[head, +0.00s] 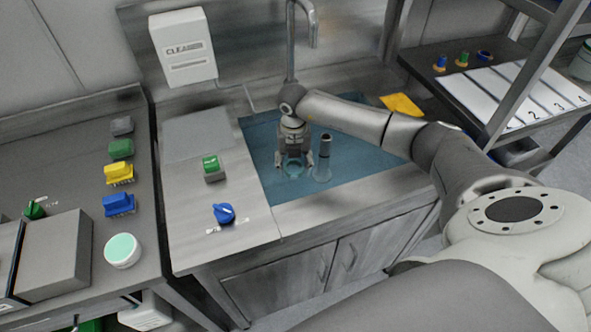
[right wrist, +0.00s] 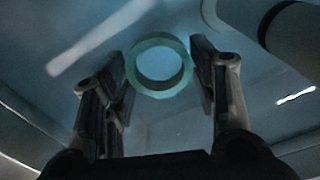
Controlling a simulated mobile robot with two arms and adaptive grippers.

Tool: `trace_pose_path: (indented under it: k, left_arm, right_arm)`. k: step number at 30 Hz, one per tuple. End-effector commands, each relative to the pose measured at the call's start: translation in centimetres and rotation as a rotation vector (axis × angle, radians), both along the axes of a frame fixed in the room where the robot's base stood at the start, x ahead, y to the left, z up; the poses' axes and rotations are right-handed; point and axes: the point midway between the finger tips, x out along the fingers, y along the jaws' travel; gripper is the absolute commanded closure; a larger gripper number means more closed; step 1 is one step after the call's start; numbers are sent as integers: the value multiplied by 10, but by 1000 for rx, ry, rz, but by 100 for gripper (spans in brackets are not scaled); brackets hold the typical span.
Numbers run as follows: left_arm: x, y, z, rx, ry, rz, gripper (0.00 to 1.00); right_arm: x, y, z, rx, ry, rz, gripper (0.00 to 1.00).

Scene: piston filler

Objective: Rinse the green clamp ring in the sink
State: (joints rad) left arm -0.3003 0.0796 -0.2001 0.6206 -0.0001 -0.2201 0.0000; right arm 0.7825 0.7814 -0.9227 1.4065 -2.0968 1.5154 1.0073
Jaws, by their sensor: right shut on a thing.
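The green clamp ring (right wrist: 159,64) is between the two fingers of my right gripper (right wrist: 161,75) in the right wrist view, its opening facing the camera. In the head view the right gripper (head: 294,162) points down into the sink (head: 372,153), and the ring (head: 293,172) shows as a pale green shape between its fingertips. The gripper is shut on the ring. The sink holds blue-looking water or has a blue basin; I cannot tell which. The faucet (head: 312,30) rises behind the gripper. My left gripper is not in view.
A grey cylindrical post (head: 324,158) stands in the sink just right of my gripper. A green switch (head: 211,167) and a blue knob (head: 224,212) sit on the counter left of the sink. Several coloured brushes, including a yellow one (head: 119,173), line the left bench.

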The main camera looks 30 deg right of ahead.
Motion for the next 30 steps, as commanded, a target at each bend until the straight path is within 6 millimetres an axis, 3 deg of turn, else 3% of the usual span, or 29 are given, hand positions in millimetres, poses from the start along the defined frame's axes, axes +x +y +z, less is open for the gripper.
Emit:
trace_pose_path:
  k: [15,30]
  left_arm:
    - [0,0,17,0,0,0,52]
    - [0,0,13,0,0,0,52]
  right_arm:
    - [-22,5,1,-1,1,0,72]
    - [-19,5,-1,-1,-1,0,72]
